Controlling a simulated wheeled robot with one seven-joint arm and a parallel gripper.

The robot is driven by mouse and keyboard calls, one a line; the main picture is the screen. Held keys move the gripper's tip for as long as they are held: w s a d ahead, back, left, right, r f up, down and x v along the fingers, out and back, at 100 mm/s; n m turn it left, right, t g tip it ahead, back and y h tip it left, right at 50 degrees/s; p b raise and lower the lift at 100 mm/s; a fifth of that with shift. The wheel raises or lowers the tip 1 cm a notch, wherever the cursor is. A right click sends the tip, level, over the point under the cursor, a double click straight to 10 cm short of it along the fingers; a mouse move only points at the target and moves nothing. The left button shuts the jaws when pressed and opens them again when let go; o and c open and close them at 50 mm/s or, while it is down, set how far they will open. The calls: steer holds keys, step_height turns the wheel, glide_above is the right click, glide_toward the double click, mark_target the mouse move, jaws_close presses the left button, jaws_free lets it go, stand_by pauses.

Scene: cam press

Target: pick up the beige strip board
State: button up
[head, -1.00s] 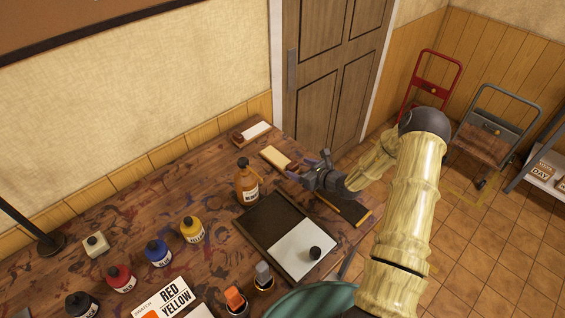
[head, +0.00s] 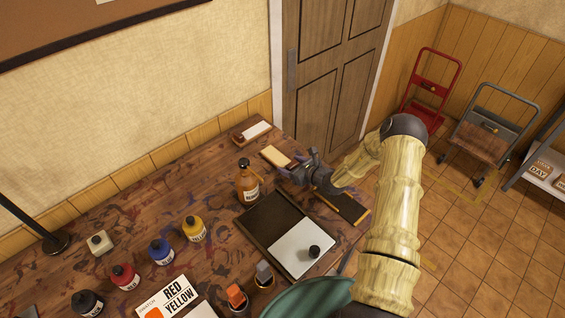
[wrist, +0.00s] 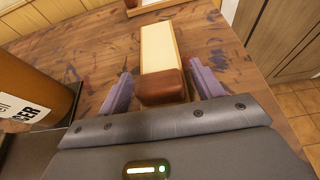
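The beige strip board (head: 275,156) lies on the table near its back right edge, with a reddish-brown block at its near end. In the wrist view the board (wrist: 160,48) points away from me, its brown end close to the palm. My gripper (head: 299,168) is at the brown end. In the wrist view its purple fingers (wrist: 158,82) are open, one on each side of the brown end, with a gap showing. I cannot tell whether the fingers are low enough to touch the table.
An amber bottle (head: 247,182) stands left of the gripper. A similar white-topped strip (head: 254,131) lies behind the board. A dark tray (head: 263,214) with a white sheet and a black-and-yellow strip (head: 349,208) are in front. The table's right edge is near.

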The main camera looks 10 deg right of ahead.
steer(key=c, duration=0.9)
step_height(320, 180, up, 10)
steer(key=b, duration=0.2)
steer(key=shift+b, duration=0.4)
